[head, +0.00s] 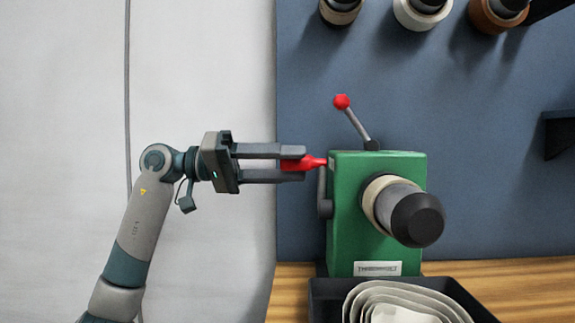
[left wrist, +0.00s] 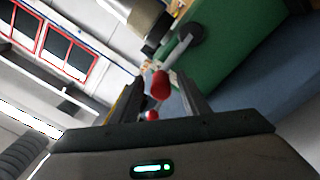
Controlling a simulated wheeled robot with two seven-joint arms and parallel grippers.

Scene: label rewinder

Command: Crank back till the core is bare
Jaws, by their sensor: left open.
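A green rewinder (head: 350,235) stands on the wooden bench. On its front is a spindle with a black end cap (head: 418,220), a grey core behind the cap and a tan ring (head: 372,202) near the housing. The grey crank arm (head: 322,190) is on the left side and points up, its red handle (head: 312,162) sticking out left. My left gripper (head: 298,164) is open, one finger above and one below the handle's outer end. In the left wrist view, the red handle (left wrist: 160,84) shows between the fingers. Contact cannot be told. My right gripper is out of view.
A lever with a red knob (head: 342,101) leans left above the housing. A black tray (head: 322,296) in front holds loose coils of pale strip (head: 365,300). Several rolls hang on the blue back panel (head: 470,130).

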